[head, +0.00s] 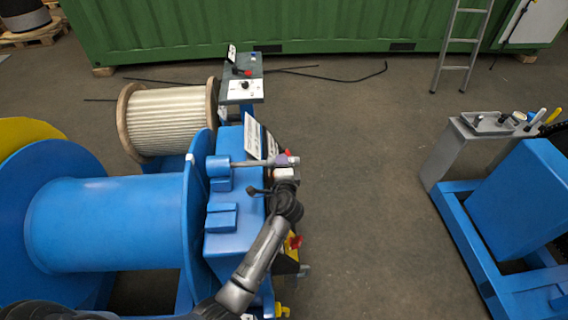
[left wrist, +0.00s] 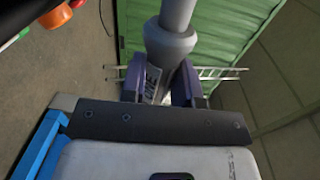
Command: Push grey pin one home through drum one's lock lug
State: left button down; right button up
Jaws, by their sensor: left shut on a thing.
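Drum one, the large blue drum (head: 100,225), fills the left of the head view. My left gripper (head: 288,161) is shut on the pin's right end. In the left wrist view the pin (left wrist: 170,40) shows as a thick grey rod with a collar, between the purple fingers of the left gripper (left wrist: 162,85). My right gripper is not in view.
A white panel (head: 253,136) stands close behind the pin. A wooden-flanged rope reel (head: 170,122) and a control stand (head: 242,87) are farther back. A blue frame with a grey tool stand (head: 480,150) is at the right. The floor between is clear.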

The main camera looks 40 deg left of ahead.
aim_at(246, 166)
pick_arm(q)
jog(key=shift+s+a+r, duration=0.1)
jog(key=shift+s+a, duration=0.15)
jog(key=shift+s, duration=0.05)
jog(key=shift+s+a+p, duration=0.75)
jog(key=shift+s+a, duration=0.5)
jog(key=shift+s+a+p, duration=0.6)
dwell(0.4)
jog(key=shift+s+a+p, duration=0.4)
jog(key=shift+s+a, duration=0.25)
jog(key=shift+s, duration=0.05)
jog(key=shift+s+a+p, duration=0.4)
jog(key=shift+s+a, duration=0.4)
dwell(0.4)
jog(key=shift+s+a, duration=0.35)
jog(key=shift+s, duration=0.05)
jog(key=c, duration=0.8)
grip_release()
